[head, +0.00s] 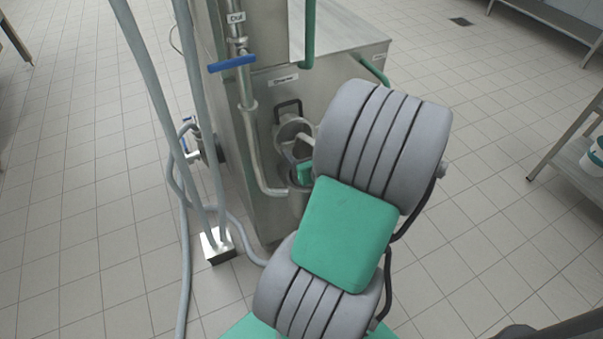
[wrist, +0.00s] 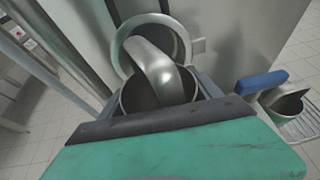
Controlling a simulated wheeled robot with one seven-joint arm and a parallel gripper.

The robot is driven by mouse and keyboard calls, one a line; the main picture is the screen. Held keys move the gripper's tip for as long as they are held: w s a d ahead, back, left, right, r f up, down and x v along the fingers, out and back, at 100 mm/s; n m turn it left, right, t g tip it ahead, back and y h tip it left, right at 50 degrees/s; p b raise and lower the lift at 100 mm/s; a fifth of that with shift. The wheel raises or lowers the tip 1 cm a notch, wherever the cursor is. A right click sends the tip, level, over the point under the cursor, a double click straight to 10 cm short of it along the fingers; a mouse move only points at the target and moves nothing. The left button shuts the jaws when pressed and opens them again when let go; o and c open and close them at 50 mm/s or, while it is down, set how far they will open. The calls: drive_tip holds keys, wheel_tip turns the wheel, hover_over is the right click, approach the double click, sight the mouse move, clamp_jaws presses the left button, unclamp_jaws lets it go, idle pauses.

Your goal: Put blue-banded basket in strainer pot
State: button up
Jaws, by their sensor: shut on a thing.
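In the wrist view my gripper (wrist: 160,115) is shut on a metal cylinder with a broad curved metal piece (wrist: 165,70) rising from its mouth. I take this to be the basket; its blue band does not show. Just beyond it is a round metal ring (wrist: 122,45), apparently the strainer pot's rim or lid, partly covered by the curved piece. In the head view my gripper (head: 303,172) is low at the machine's front, mostly hidden by my arm. The pale ring (head: 283,130) shows just above it. I cannot tell whether the basket is inside the pot.
A steel machine (head: 345,75) stands behind the pot. A pipe with a blue lever (head: 232,63) runs down beside it, left of my gripper. Hoses (head: 150,70) reach a floor drain box (head: 218,245) at left. A shelf (head: 575,160) stands at far right. The tiled floor between is clear.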

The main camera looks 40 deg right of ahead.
wheel_tip(320, 180, down, 4)
drive_tip(key=shift+b, duration=0.85)
drive_tip(key=shift+f, duration=0.6)
drive_tip(key=o, duration=1.2)
drive_tip(key=shift+a, duration=0.1)
drive_tip(key=o, duration=0.4)
drive_tip(key=shift+s+f, duration=0.1)
drive_tip(key=shift+f, duration=0.1)
